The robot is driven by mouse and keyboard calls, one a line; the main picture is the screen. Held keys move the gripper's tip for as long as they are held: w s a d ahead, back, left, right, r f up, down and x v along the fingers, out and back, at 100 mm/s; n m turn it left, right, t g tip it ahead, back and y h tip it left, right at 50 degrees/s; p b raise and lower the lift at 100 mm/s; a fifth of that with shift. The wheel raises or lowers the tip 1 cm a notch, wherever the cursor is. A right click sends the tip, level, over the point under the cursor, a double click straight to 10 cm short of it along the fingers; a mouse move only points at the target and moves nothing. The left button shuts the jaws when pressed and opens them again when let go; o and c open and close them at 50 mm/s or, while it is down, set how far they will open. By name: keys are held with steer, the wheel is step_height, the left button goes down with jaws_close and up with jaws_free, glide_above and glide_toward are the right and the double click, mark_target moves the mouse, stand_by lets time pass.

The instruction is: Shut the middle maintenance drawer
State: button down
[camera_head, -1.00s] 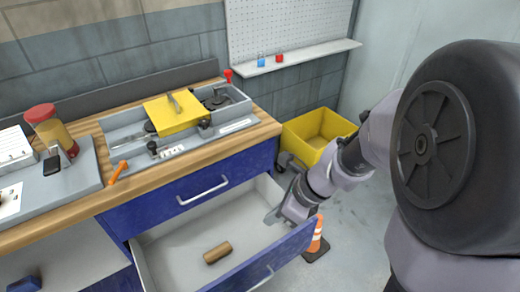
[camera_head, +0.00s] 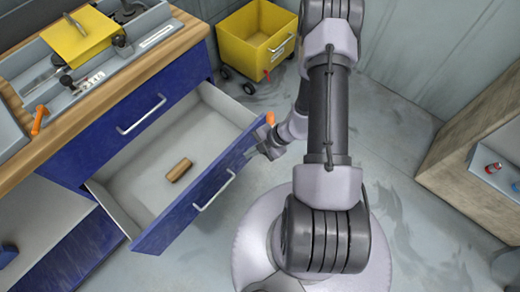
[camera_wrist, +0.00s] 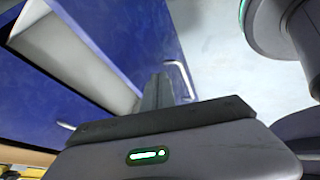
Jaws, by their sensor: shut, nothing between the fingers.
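The middle drawer (camera_head: 205,195) is blue and stands pulled open under a shut blue drawer, with its pale interior showing. A small brown block (camera_head: 179,170) lies inside it. Its front has a silver bar handle (camera_head: 214,194), which also shows in the wrist view (camera_wrist: 183,76). My gripper (camera_head: 262,150) is at the outer side of the drawer front, near its right end. In the wrist view my gripper's fingers (camera_wrist: 156,90) are shut together with nothing between them, over the blue front. Whether they touch it I cannot tell.
The wooden worktop (camera_head: 168,62) carries a grey tray with a yellow piece. A yellow wheeled bin (camera_head: 256,38) stands behind the drawer. An orange cone tip (camera_head: 270,118) shows beside my gripper. A wooden unit (camera_head: 470,140) is at right. Floor in front is clear.

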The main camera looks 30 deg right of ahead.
mark_target(234, 151)
steer(key=w, duration=0.2)
steer(key=w+a, duration=0.1)
steer(key=shift+w+r+b, duration=0.1)
steer(key=shift+w+b, duration=0.25)
steer(key=shift+b, duration=0.05)
steer(key=shift+w+a, duration=0.1)
steer(key=shift+w, duration=0.05)
